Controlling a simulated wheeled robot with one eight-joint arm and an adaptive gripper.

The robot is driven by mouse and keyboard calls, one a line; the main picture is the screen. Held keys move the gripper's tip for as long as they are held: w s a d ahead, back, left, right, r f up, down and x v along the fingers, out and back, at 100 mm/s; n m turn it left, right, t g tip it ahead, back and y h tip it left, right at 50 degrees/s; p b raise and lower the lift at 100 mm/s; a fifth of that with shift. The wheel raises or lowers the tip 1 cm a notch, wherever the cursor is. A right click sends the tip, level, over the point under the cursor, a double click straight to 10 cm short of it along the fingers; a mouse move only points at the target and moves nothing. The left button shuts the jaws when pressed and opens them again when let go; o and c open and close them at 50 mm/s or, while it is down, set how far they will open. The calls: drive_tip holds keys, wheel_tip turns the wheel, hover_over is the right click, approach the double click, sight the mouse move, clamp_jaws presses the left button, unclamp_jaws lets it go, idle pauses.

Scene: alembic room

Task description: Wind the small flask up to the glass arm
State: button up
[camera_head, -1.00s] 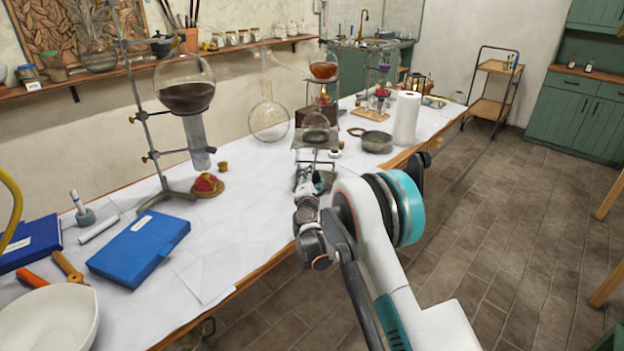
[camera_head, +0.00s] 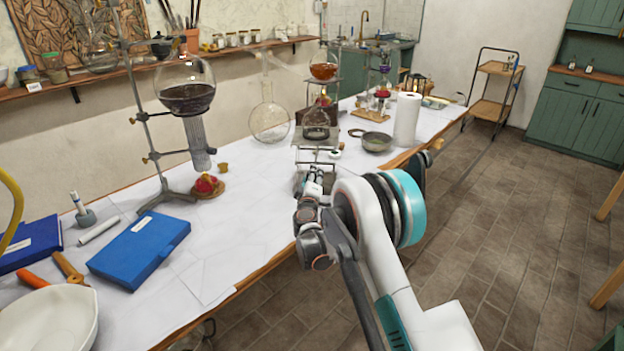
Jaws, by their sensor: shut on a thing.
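The small flask (camera_head: 316,126), clear glass with dark contents low down, stands upright on the top plate of a metal lifting jack (camera_head: 303,160). The glass arm (camera_head: 284,62) slopes down to the right from the neck of a large clear round flask (camera_head: 268,122), behind and above the small flask. The gap between arm and small flask is hard to judge. My gripper (camera_head: 314,178) is at the front of the jack, low down, shut on what appears to be its knob. The gripper itself hides the knob and the contact.
A stand with a big flask of dark liquid (camera_head: 188,98) is left. Behind the jack are a dark box (camera_head: 322,122) and an amber flask (camera_head: 323,71). A pan (camera_head: 376,141) and paper roll (camera_head: 407,120) stand right. The table's front middle is clear.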

drive_tip(key=shift+d+m, duration=0.1)
drive_tip(key=shift+m, duration=1.5)
drive_tip(key=o, duration=1.1)
drive_tip(key=s, duration=1.2)
